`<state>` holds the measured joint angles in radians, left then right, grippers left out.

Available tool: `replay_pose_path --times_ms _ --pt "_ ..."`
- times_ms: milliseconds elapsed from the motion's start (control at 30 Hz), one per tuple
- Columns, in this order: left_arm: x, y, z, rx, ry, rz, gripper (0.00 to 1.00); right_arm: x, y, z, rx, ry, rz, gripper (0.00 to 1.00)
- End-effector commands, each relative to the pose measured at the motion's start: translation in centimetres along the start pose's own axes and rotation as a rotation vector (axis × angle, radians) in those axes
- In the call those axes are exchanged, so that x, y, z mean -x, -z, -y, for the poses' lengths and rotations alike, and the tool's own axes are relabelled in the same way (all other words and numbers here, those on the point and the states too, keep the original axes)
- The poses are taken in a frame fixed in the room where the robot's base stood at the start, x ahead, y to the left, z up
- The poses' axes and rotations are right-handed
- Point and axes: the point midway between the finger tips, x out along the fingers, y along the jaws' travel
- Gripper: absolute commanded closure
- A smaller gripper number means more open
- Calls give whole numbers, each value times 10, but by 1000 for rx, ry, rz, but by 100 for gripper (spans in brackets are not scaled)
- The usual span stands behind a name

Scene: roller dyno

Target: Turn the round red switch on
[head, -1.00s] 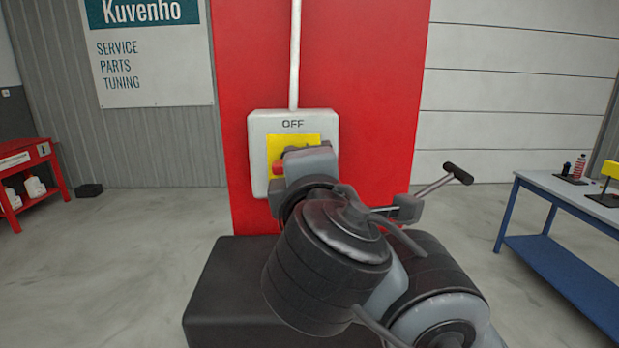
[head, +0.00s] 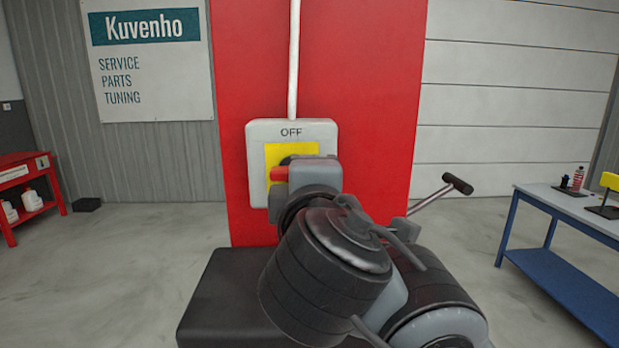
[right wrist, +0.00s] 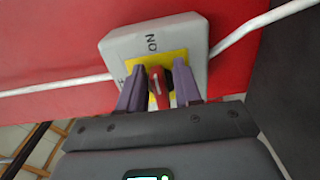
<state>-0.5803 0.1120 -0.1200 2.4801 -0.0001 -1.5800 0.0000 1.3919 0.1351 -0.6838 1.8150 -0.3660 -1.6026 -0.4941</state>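The switch box (head: 258,150) is light grey with a yellow plate (head: 275,156) and hangs on a red panel. OFF is printed at its top in the head view. A bit of the red switch handle (head: 279,174) shows beside my right gripper, which hides the rest and its own fingertips there. In the right wrist view, the red handle (right wrist: 157,90) lies between the two fingers of my right gripper (right wrist: 157,82). The fingers are apart, with gaps visible beside the handle; I cannot tell whether either touches it. The word ON shows on the box (right wrist: 120,45). My left gripper is not in view.
A white conduit (head: 294,60) runs up the red panel (head: 370,80) from the box. A black block (head: 215,295) stands below. A blue-framed bench (head: 560,210) is at the right and a red cart (head: 28,185) at the far left.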

Motion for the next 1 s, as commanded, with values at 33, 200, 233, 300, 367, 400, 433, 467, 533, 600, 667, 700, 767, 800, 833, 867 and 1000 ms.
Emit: replay_pose_path --times_ms 33,200,233,300,367,400,433,467,533,600,667,700,767,800,833,867,1000 --pt "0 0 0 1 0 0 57 0 0 -1 0 -1 -1 58" --pt "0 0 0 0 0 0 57 1 0 -2 0 -4 -2 57" --pt "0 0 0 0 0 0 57 1 1 -2 0 -4 -3 57" --pt "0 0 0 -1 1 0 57 2 1 -2 0 -4 -3 57" --pt "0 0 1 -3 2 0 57 3 1 -2 0 -5 -4 57" --pt "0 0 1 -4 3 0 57 5 1 -2 0 -5 -4 57" --pt "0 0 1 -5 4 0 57 6 1 -2 0 -5 -5 57" --pt "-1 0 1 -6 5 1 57 9 2 -2 0 -6 -5 57" --pt "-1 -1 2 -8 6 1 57 16 2 -2 0 -6 -6 57" --pt "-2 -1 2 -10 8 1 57 27 2 -2 0 -6 -8 57" --pt "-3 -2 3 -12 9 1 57 37 2 -1 -1 -6 -8 57" --pt "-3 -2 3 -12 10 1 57 44 2 -1 -1 -6 -8 57" --pt "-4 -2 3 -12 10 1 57 55 2 -2 -1 -6 -8 57" --pt "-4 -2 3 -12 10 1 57 62 2 -1 -1 -6 -7 57" --pt "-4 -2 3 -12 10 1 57 67 2 -2 -1 -6 -7 57" --pt "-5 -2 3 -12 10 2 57 72 2 -1 -1 -6 -6 57" --pt "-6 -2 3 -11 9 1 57 91 1 -1 -1 -5 -5 57"
